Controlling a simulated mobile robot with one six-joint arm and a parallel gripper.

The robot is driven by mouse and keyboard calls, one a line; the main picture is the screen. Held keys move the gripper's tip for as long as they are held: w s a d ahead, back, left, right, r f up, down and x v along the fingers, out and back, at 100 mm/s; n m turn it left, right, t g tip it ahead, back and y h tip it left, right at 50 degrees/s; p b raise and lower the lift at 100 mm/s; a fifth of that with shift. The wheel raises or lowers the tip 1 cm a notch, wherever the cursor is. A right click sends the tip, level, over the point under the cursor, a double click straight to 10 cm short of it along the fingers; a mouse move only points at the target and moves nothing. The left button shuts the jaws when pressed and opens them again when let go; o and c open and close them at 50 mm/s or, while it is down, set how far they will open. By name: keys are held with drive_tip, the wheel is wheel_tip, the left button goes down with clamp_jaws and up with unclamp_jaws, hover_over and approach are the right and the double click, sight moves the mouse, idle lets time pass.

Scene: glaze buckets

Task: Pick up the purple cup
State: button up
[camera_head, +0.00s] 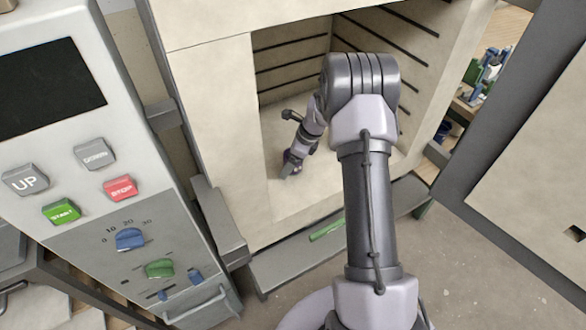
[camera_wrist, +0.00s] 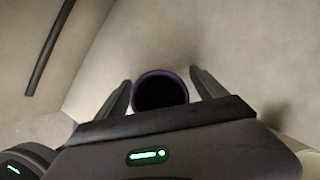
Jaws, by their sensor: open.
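The purple cup (camera_wrist: 160,91) shows in the wrist view as a dark round opening with a purple rim. It lies between the two fingers of my gripper (camera_wrist: 160,85), with a finger on each side and a gap visible by the right finger. My gripper is open. In the head view my gripper (camera_head: 290,168) is low inside the kiln-like chamber (camera_head: 205,130). The cup cannot be made out clearly there, as my gripper and wrist cover that spot.
The chamber has pale walls with dark grooves close around my arm. A control panel (camera_head: 90,150) with buttons and knobs stands at left. A large open door (camera_head: 535,160) stands at right. A green bar (camera_head: 326,229) is on the front ledge. Bare floor shows below.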

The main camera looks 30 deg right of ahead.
drive_tip(key=shift+r, duration=0.15)
drive_tip(key=shift+c, duration=0.2)
drive_tip(key=c, duration=1.6)
